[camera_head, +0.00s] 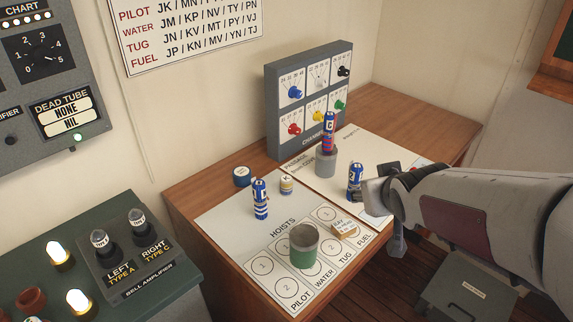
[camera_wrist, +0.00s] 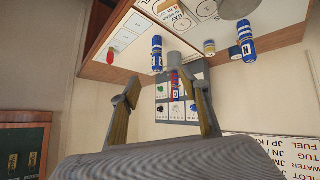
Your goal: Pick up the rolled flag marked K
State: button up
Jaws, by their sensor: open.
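A short yellow-and-blue rolled flag (camera_head: 286,185) stands on the pale desk sheet; the mark on its top looks like K. In the wrist view it is a small yellow and blue roll (camera_wrist: 209,47). My gripper (camera_head: 380,192) is at the right of the desk, apart from this roll, beside another blue-and-white rolled flag (camera_head: 355,178). In the wrist view my gripper (camera_wrist: 167,95) has its fingers spread, with nothing held between them. The fingertips are partly hidden in the head view.
A taller blue-and-white flag (camera_head: 260,198) and a blue roll (camera_head: 242,176) stand near the K roll. A grey cup (camera_head: 326,163) holds a red-and-blue flag (camera_head: 329,130). A green-banded cup (camera_head: 303,248) stands in front. The channel box (camera_head: 275,112) stands behind.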

jog(key=w+a+f+n+t+y, duration=0.1)
jog(key=w+a+f, duration=0.15)
jog(key=w, duration=0.25)
jog(key=w+a+f+n+y, duration=0.1)
jog(key=w+a+f, duration=0.15)
jog(key=w, duration=0.25)
jog(key=n+t+y, duration=0.1)
jog(key=n+y, duration=0.1)
jog(key=y, duration=0.2)
send_near(290, 183)
jog(key=shift+d+r, duration=0.2)
jog(key=shift+d, duration=0.6)
jog(key=shift+w+a+f+y, duration=0.15)
jog(key=shift+a+f+y, duration=0.35)
jog(key=shift+x, duration=3.4)
